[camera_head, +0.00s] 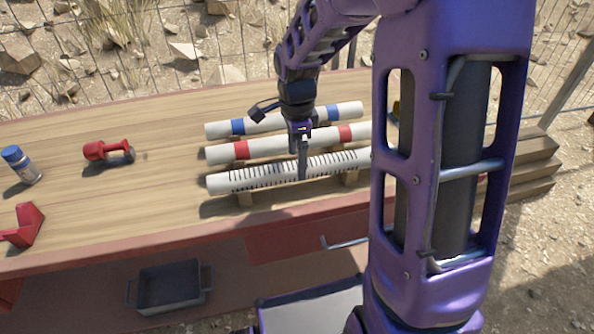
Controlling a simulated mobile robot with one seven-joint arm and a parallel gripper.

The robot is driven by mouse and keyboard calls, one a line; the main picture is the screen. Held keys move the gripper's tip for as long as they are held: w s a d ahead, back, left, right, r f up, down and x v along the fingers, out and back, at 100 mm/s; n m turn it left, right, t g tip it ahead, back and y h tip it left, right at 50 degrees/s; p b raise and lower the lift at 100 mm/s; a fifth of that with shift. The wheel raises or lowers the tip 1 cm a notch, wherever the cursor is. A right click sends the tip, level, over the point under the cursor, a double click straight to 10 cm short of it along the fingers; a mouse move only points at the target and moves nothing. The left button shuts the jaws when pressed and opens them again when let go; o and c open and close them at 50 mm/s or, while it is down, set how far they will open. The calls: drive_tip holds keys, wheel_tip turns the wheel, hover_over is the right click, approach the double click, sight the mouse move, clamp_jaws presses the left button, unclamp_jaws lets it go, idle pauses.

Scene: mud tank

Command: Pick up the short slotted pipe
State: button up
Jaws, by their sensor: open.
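A white slotted pipe (245,179) with many narrow dark slots lies on wooden supports on the bench, nearest the front edge of three pipes. Its right end is hidden behind my purple arm, so I cannot tell its full length. My gripper (303,172) points down over the middle of this pipe. The fingers are open and seem to reach the pipe's slotted part, overlapping it in the picture. I cannot tell whether they touch it or straddle it.
Behind lie a pipe with red bands (285,145) and a pipe with blue bands (280,122). A red tool (107,151), a blue-capped bottle (21,165) and a red object (25,226) stand left. The wooden bench top (150,195) is clear between. A grey bin (170,288) sits below.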

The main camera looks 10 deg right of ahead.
drive_tip(key=f, duration=0.4)
drive_tip(key=shift+w+d+f+b, duration=0.25)
drive_tip(key=shift+w+b, duration=0.05)
drive_tip(key=shift+b, duration=0.1)
clamp_jaws()
